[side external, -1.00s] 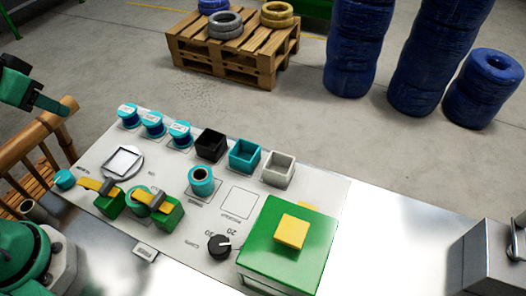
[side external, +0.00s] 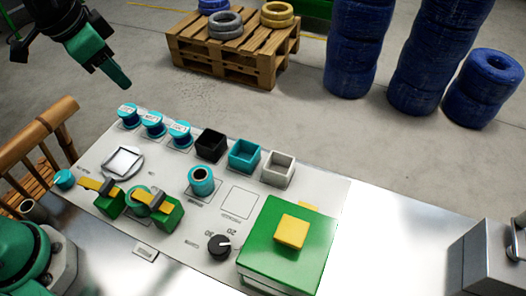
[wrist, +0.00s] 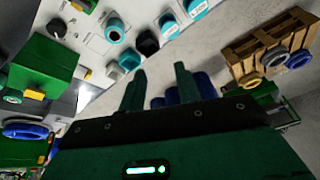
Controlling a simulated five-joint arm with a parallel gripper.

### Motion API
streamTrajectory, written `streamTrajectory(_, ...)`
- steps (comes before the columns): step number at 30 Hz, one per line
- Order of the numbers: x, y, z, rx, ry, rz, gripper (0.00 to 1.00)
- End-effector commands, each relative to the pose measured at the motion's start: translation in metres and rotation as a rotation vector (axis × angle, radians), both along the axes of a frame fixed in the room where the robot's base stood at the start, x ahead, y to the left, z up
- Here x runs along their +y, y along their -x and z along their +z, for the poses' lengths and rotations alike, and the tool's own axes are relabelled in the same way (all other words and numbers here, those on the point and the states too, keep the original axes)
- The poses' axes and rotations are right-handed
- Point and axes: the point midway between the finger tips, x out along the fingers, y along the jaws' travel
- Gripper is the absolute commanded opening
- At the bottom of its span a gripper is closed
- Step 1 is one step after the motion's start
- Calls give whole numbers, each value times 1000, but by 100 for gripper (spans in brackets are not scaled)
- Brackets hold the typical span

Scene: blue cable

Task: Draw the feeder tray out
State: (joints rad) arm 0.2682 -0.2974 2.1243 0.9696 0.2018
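I cannot tell for sure which part is the feeder tray; a small pale tab (side external: 145,252) sticks out at the front edge of the white panel (side external: 180,240) in the side external view. My gripper (side external: 123,84) is in the air above the panel's back left, over the labelled teal spools (side external: 153,124), touching nothing. In the wrist view my gripper (wrist: 160,85) shows two green fingers apart with nothing between them.
On the panel stand black, teal and white open boxes (side external: 244,155), two green clamps with yellow levers (side external: 110,200), a black dial (side external: 218,246) and a green box with a yellow block (side external: 285,245). A metal case (side external: 490,262) stands at right. The bench between is clear.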

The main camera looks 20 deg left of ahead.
Motion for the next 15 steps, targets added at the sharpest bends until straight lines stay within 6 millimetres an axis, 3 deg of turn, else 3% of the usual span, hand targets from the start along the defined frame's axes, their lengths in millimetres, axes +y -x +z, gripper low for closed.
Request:
streamTrajectory(6,-49,-32,-7,48,-39,-172,33)
streamTrajectory(15,-124,-63,-29,105,-94,-404,33)
